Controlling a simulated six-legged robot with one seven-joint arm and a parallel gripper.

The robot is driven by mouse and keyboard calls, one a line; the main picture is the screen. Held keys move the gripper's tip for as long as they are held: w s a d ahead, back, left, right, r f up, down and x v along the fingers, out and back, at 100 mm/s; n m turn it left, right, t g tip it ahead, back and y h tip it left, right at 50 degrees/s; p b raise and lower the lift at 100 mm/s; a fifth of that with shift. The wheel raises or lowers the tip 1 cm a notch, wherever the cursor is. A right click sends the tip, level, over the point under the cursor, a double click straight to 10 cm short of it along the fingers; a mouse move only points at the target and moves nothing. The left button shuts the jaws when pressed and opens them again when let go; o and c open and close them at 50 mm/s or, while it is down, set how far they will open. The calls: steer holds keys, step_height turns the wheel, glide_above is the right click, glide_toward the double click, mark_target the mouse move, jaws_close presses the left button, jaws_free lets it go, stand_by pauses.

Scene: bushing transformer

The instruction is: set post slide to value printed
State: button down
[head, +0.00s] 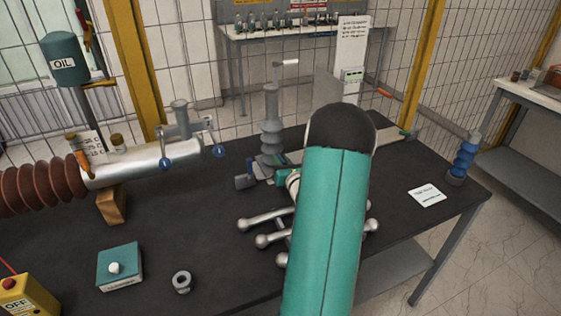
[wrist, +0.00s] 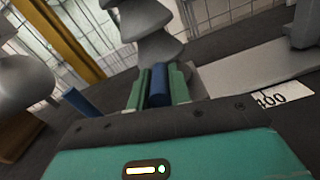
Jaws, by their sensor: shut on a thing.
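A grey ribbed post (head: 270,125) stands upright toward the back of the dark table. Its lower ribs show just beyond my gripper in the wrist view (wrist: 150,30). My gripper (wrist: 157,82) is shut on a blue handle (wrist: 158,88) in front of the post's base; the green fingers lie on both sides of it. In the head view my arm hides most of the gripper. A grey flat rail (wrist: 245,70) runs right from the post. A printed card (head: 427,195) lies at right, too small to read.
A silver cylinder with brown ribs (head: 130,165) lies at left on a wooden block (head: 112,204). A teal box (head: 119,266), a nut (head: 182,281) and silver ball-ended rods (head: 265,220) are in front.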

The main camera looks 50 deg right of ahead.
steer(key=c, duration=1.3)
jaws_free()
steer(key=shift+s+d, duration=0.1)
steer(key=v, duration=1.3)
steer(key=shift+s, duration=0.35)
